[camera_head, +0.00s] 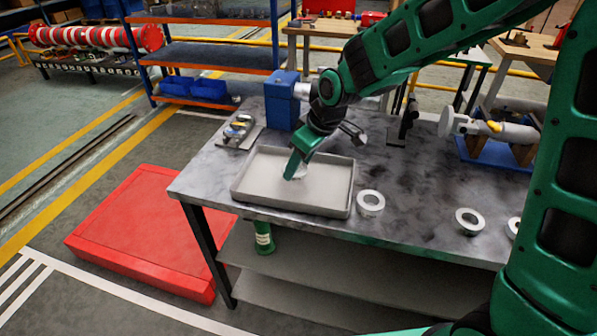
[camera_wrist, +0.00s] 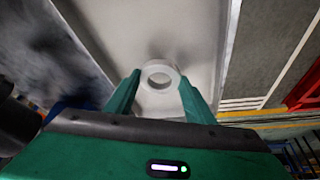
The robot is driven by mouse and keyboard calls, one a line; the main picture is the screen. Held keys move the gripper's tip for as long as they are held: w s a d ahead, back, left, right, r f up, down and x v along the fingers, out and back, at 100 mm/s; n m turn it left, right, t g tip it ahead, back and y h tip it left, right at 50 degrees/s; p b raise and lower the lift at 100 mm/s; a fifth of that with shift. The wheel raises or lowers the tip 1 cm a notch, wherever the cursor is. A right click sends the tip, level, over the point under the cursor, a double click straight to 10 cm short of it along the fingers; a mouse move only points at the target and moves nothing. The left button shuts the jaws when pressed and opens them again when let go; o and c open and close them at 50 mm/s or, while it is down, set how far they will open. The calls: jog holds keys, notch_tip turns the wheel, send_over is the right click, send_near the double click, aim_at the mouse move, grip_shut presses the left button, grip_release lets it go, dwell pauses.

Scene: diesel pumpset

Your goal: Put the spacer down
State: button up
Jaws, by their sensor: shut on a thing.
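The spacer is a pale grey-white ring (camera_wrist: 147,72) between my two green fingertips in the wrist view. My gripper (camera_head: 294,167) is shut on it, pointing down inside the grey tray (camera_head: 250,196). In the head view the spacer is mostly hidden by a finger; only a pale bit shows beside the fingertip. The tray floor lies behind the ring in the wrist view, with a soft shadow near it. I cannot tell whether the ring touches the floor. The rest of the visible tray floor looks empty.
Three similar rings lie on the bench: one (camera_head: 370,203) right of the tray, another (camera_head: 469,221) farther right, and one partly hidden by my arm. A blue block (camera_head: 282,98) and small metal parts (camera_head: 238,131) stand behind the tray. A pipe assembly (camera_head: 490,130) is at right.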

aim_at(299, 183)
jog(key=shift+f, duration=1.45)
jog(key=o, duration=1.2)
jog(key=shift+f, duration=0.1)
jog(key=v, duration=1.2)
jog(key=shift+w+a, duration=0.1)
